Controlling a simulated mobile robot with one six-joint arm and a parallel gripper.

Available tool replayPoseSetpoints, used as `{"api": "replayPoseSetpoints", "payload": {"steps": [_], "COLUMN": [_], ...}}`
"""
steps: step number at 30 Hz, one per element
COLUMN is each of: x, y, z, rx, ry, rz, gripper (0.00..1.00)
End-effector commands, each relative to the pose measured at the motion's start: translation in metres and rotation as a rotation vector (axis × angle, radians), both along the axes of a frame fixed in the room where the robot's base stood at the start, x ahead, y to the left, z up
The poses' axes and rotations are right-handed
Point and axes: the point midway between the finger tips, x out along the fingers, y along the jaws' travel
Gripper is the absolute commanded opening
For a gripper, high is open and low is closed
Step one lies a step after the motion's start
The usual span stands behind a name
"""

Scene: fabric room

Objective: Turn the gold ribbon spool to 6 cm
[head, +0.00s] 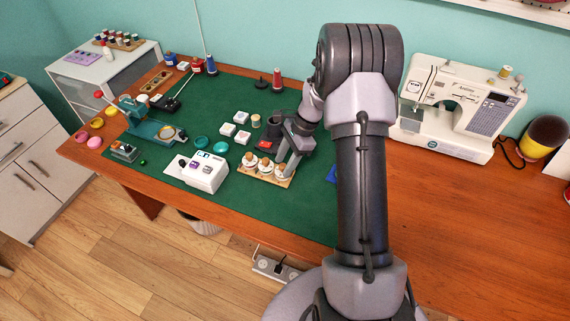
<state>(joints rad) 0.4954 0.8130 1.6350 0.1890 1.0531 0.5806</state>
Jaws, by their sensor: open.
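A wooden board (243,172) lies on the green mat near its front edge. It carries three small round spools in a row: a left spool (250,160), a middle spool (265,166) and a right spool (281,171). They are pale with brownish tops, and too small here to tell which one is gold or to read any scale. My gripper (285,167) points down at the right end of the board, close to the right spool. Its fingers are open. I cannot tell whether they stand around that spool or touch it, as the arm hides part of that end.
A white box with buttons (197,171) stands left of the board. A teal press (150,125) is at the left, a sewing machine (461,112) at the right. The front right tabletop (470,230) is clear.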

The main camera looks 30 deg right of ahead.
Motion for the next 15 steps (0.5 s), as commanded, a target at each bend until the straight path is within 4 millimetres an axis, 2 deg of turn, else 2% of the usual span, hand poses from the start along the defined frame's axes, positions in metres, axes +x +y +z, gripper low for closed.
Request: {"api": "replayPoseSetpoints", "payload": {"steps": [5,12,15], "x": [0.0,0.0,0.0], "y": [0.0,-0.0002,-0.0002], "z": [0.0008,0.0009,0.0009], "rx": [0.0,0.0,0.0], "ry": [0.0,0.0,0.0], "rz": [0.0,0.0,0.0], "gripper": [0.44,0.0,0.0]}}
